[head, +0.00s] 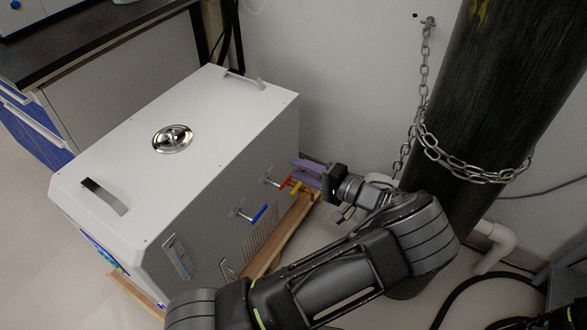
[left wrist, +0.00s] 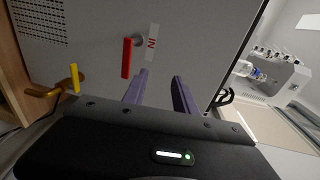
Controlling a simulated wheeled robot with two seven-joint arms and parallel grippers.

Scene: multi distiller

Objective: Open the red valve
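The red valve (head: 284,182) has a small bar handle on the side of a white and grey box-shaped machine (head: 215,165). In the left wrist view the red handle (left wrist: 126,58) hangs upright beside a label reading "IN", just left of my fingers. My left gripper (head: 308,172) has purple fingers and is close to the machine's side, near the red and yellow handles. In the left wrist view its fingers (left wrist: 160,85) are apart with nothing between them, pointing at the panel right of the red handle. My right gripper is not in view.
A yellow handle (head: 297,187) on a brass pipe and a blue handle (head: 259,214) are nearby on the machine. A large dark cylinder (head: 490,90) with a chain (head: 470,170) stands at right, close to my arm. A dark-topped bench (head: 90,40) is at upper left.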

